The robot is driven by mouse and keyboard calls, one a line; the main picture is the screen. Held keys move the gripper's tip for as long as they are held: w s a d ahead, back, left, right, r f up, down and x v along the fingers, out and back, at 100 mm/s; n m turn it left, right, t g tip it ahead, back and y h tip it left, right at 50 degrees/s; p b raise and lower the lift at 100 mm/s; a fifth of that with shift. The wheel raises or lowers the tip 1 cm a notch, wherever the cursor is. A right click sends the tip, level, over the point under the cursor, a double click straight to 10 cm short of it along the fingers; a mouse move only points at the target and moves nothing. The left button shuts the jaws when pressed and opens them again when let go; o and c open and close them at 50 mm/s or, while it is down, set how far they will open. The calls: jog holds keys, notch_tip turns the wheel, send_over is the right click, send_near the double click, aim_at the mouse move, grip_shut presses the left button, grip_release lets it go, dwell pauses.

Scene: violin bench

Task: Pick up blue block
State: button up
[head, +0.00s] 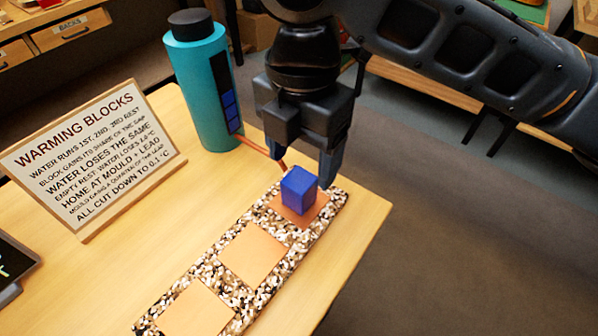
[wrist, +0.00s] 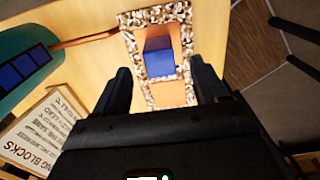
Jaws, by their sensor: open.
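The blue block (head: 299,190) stands upright on the far copper-coloured square of a speckled stone strip (head: 221,278). It also shows in the wrist view (wrist: 160,62), beyond the fingertips and roughly between them in the picture. My gripper (head: 305,166) is open and empty, just above and behind the block in the head view. Its two fingers show in the wrist view (wrist: 160,82), apart on either side. I see no finger touching the block.
A teal bottle (head: 203,90) with a black cap stands behind the strip, with an orange tube (head: 258,148) running from it. A "Warming Blocks" sign (head: 90,150) stands at left. Two other copper squares (head: 252,253) are bare. The table's right edge is close to the strip.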

aim_at(299, 179)
notch_tip(299, 179, down, 7)
jog(key=shift+s+a+r, duration=0.1)
jog(key=shift+a, duration=0.05)
dwell(0.4)
jog(key=c, duration=1)
jog(key=shift+c, duration=0.2)
